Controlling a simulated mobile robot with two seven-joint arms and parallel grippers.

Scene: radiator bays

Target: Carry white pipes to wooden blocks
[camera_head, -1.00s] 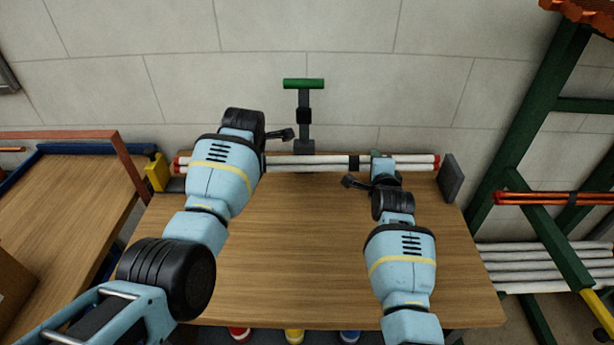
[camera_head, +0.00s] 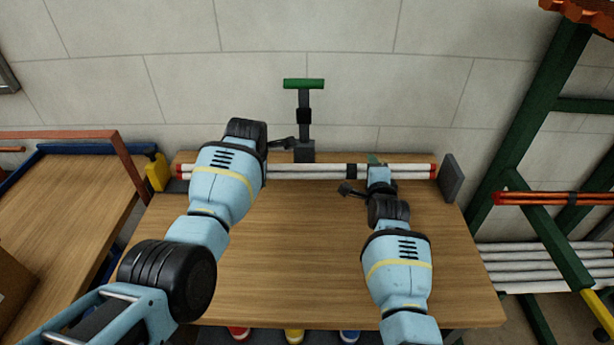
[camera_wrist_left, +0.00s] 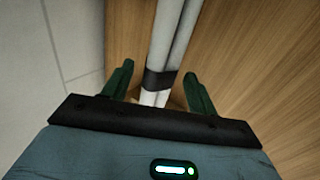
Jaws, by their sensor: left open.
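A bundle of white pipes (camera_head: 310,171) with red ends and a black band lies across the back of the wooden table. In the left wrist view the pipes (camera_wrist_left: 174,40) run between the two dark green fingers of my left gripper (camera_wrist_left: 158,74), which is open around them near a black band. In the head view the left fingers are hidden behind my own wrist. I cannot make out the wooden blocks for certain.
A post with a green T-handle (camera_head: 304,110) stands behind the pipes. A dark grey plate (camera_head: 452,178) is at the table's right edge. A green rack with white pipes (camera_head: 540,265) and orange pipes (camera_head: 550,198) stands right. The table's middle (camera_head: 300,260) is clear.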

